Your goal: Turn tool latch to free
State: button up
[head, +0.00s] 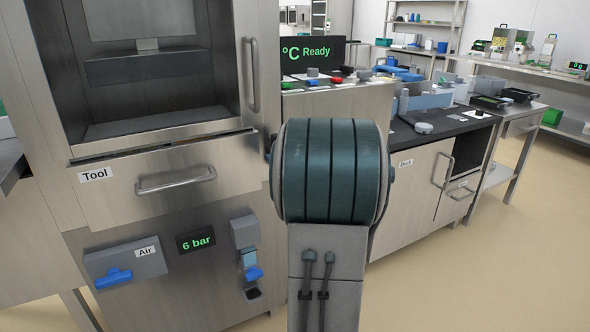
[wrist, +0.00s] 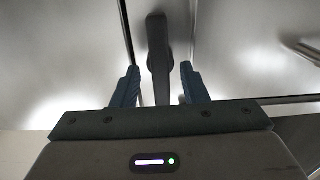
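In the wrist view, a dark grey bar-shaped lever (wrist: 157,45), which looks like the tool latch, points lengthwise between my fingers. My gripper (wrist: 160,67) is open, with one finger on each side of the lever and a visible gap on both sides. I cannot tell how deep the lever sits between the fingers. In the head view, the drawer labelled "Tool" (head: 115,205) looks shut or nearly shut on the steel machine. My arm hides the gripper and the latch there.
The drawer has a bar handle (head: 176,181). Below are a blue air knob (head: 114,278), a "6 bar" display (head: 196,241) and a small unit with a blue lever (head: 254,273). A "Ready" display (head: 312,53) stands behind. A black-topped counter (head: 440,125) is at right, with open floor before it.

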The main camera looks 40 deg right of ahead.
jog(key=p+v, duration=0.2)
jog(key=v, duration=0.9)
jog(key=w+a+r+g+p, duration=0.1)
jog(key=a+r+g+p, duration=0.5)
jog(key=a+r+p, duration=0.8)
jog(key=s+a+r+g+y+p, duration=0.1)
jog(key=s+a+r+g+p, duration=0.1)
jog(key=s+a+p, duration=0.3)
jog(key=s+a+r+n+g+y+p, duration=0.1)
jog(key=s+a+r+g+y+p, duration=0.1)
jog(key=a+p, duration=0.4)
jog(key=s+a+r+n+g+y+p, duration=0.1)
jog(key=s+a+r+g+p, duration=0.3)
jog(key=s+a+p, duration=0.1)
jog(key=s+a, duration=0.1)
jog(key=s, duration=0.1)
jog(key=shift+s+g+p, duration=0.3)
jog(key=shift+s, duration=0.05)
jog(key=shift+c, duration=0.4)
